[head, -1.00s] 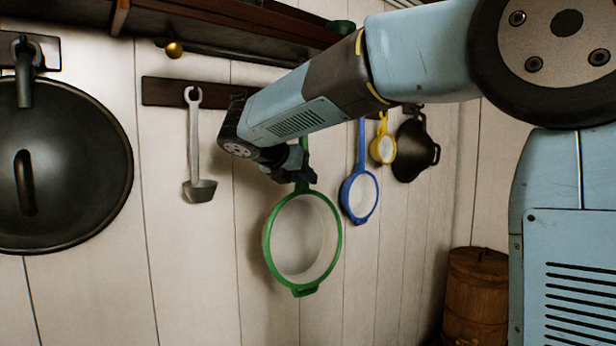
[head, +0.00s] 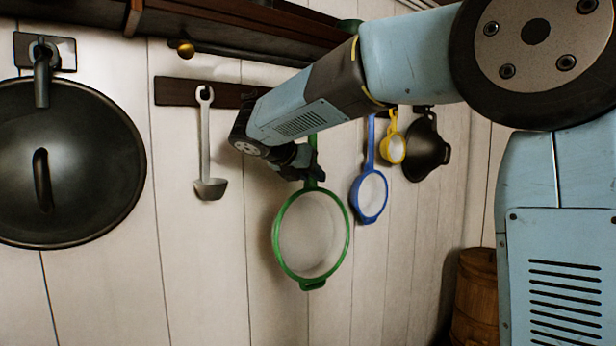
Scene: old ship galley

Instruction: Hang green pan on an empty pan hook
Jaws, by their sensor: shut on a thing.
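The green pan (head: 312,284) has a green rim and a pale inside. It hangs upright below my gripper (head: 306,172), close in front of the white plank wall. My gripper is shut on its green handle, near the lower part of the handle. The handle's upper end and any hook behind it are hidden by my arm, so I cannot tell whether it touches a hook. The dark hook rail (head: 180,92) runs along the wall behind my arm, and its middle is covered.
A grey ladle (head: 206,150) hangs left of the green pan. A blue pan (head: 370,195), a yellow pan (head: 392,148) and a black pan (head: 424,152) hang to its right. A big black lid (head: 70,165) hangs far left. A shelf (head: 240,28) overhangs the rail. A wooden barrel (head: 474,300) stands lower right.

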